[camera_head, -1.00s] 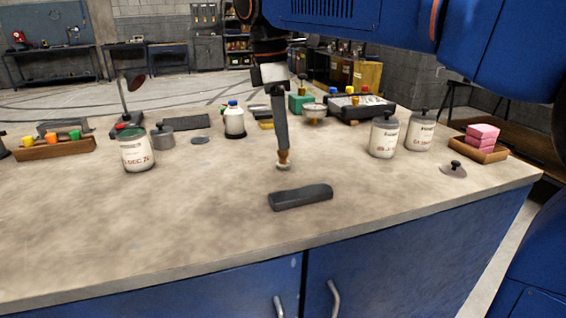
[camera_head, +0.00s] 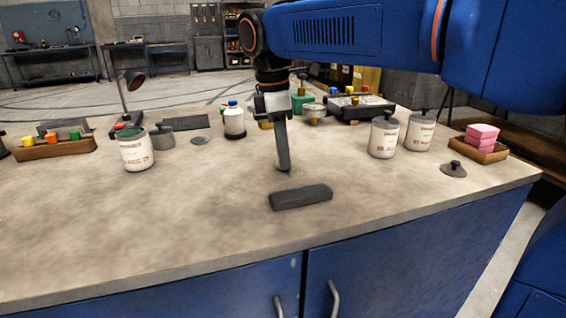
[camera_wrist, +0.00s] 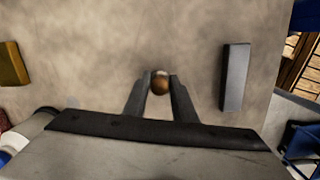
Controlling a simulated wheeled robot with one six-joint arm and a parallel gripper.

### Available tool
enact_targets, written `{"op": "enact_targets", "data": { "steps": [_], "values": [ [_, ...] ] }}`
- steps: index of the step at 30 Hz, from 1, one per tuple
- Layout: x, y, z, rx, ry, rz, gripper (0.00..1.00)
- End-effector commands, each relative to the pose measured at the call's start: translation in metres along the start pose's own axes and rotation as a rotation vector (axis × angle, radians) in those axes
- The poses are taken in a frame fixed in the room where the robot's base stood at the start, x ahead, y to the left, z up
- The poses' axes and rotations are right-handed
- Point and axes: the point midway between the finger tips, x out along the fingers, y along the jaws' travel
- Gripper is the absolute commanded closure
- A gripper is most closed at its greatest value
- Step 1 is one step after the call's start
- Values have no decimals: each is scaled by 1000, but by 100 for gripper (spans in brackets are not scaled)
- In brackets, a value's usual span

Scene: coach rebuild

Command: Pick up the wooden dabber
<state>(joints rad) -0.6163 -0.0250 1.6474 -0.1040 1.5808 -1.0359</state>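The wooden dabber (camera_wrist: 160,84) stands on the bench top and shows in the wrist view as a round brown knob with a pale base edge. My gripper (camera_wrist: 158,82) is open around it, with one finger on each side and the knob between the fingertips. In the head view my gripper (camera_head: 283,165) points straight down with its tips low over the bench. There its fingers hide nearly all of the dabber.
A dark grey block (camera_head: 301,197) lies just in front of my gripper. Lidded tins (camera_head: 384,138) stand to the right, and a white bottle (camera_head: 234,122) and a green-rimmed tin (camera_head: 136,152) to the left. The bench's front left is clear.

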Motion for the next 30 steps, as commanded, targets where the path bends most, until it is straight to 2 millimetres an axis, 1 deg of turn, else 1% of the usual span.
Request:
{"op": "enact_targets", "data": {
  "steps": [9, 13, 17, 24, 27, 30],
  "values": [
    [0, 0, 0, 0, 0, 0, 98],
    [-7, 1, 1, 0, 1, 2, 98],
    [-26, 1, 3, 0, 2, 3, 98],
    [-69, 1, 8, 0, 1, 2, 98],
    [-83, 1, 10, 0, 1, 1, 98],
    [-92, 0, 11, 0, 0, 0, 98]
  ]
}}
